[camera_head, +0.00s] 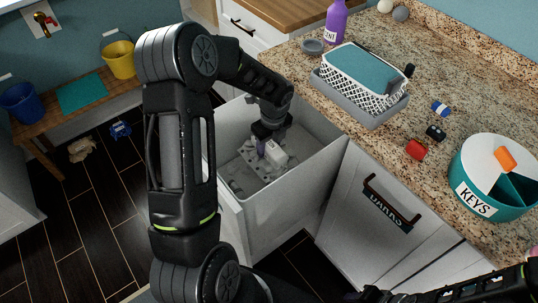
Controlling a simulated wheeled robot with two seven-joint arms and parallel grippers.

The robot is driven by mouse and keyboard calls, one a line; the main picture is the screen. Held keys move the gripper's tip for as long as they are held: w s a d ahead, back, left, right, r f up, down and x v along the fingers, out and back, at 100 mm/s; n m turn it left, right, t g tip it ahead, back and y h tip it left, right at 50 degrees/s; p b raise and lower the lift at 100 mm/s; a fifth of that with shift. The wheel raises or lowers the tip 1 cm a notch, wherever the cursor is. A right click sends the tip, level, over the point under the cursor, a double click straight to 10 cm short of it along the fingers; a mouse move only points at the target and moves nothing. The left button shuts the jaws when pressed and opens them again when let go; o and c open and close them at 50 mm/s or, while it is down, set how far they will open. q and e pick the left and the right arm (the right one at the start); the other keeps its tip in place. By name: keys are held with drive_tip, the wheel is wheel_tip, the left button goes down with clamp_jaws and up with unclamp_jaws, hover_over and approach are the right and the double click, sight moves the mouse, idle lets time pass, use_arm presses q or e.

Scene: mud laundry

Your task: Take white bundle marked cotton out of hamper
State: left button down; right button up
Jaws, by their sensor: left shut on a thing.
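The hamper (285,212) is a deep pale pull-out bin below the counter, open at the top. My left arm reaches over its rim from the left, and my left gripper (268,145) points down inside it. The left gripper is shut on a small white bundle (277,154) low in the hamper. Any marking on the bundle is too small to read. Grey-white contents lie around and below it, partly hidden by the gripper. My right arm comes in at the bottom right, and its dark end (376,293) is at the frame's lower edge; its fingers are not clear.
The granite counter to the right holds a white basket (366,82) with teal cloth, a purple bottle (335,22), a round teal KEYS tray (490,199) and several small items. A cabinet door (367,210) is beside the hamper. A wooden bench (75,112) with buckets stands at left.

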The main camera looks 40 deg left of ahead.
use_arm(q)
drive_tip(key=shift+r, duration=0.7)
